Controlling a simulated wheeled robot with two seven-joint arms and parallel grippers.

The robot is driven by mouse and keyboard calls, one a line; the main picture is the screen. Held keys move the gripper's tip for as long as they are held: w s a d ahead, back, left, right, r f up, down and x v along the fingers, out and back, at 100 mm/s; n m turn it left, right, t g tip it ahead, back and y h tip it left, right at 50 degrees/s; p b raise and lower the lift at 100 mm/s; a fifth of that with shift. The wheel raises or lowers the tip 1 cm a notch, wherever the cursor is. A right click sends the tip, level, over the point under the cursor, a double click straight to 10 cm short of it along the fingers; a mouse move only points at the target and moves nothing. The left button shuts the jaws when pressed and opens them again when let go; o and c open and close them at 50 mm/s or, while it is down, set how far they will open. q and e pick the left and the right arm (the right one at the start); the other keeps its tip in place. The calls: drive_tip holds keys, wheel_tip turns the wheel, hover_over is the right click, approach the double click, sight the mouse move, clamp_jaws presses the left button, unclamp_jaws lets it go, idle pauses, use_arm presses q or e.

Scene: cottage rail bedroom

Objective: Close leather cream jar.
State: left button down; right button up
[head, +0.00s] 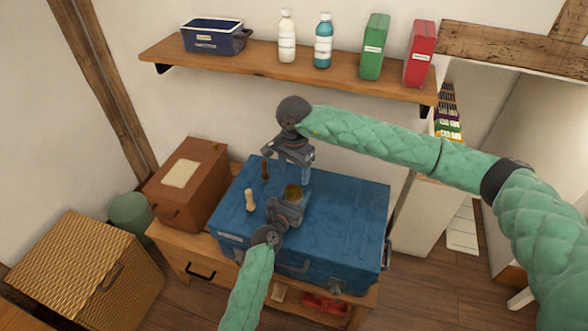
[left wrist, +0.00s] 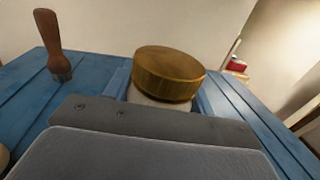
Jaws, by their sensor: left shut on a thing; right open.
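The leather cream jar has a pale body (left wrist: 150,100) and a round brass-coloured lid (left wrist: 168,72). The lid sits on top of the body; I cannot tell how tightly it is fastened. In the head view the lid (head: 293,191) shows above the blue trunk, near its middle. My left gripper (head: 291,206) is shut on the jar body from the front, and its fingers hide most of the body. My right gripper (head: 294,172) is open and empty, pointing down just behind and above the lid, apart from it as far as I can see.
The blue trunk (head: 350,208) is bare on its right side. A dark-handled tool (head: 265,170) and a pale-handled tool (head: 250,200) stand left of the jar. A brown box (head: 187,185) is at the left. A wall shelf (head: 262,62) with bottles and boxes is above.

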sight(294, 191)
drive_tip(key=shift+f, duration=3.95)
drive_tip(key=c, duration=1)
drive_tip(key=m, duration=0.5)
drive_tip(key=o, duration=1.1)
drive_tip(key=shift+r, duration=0.1)
drive_tip(key=shift+r, duration=2.15)
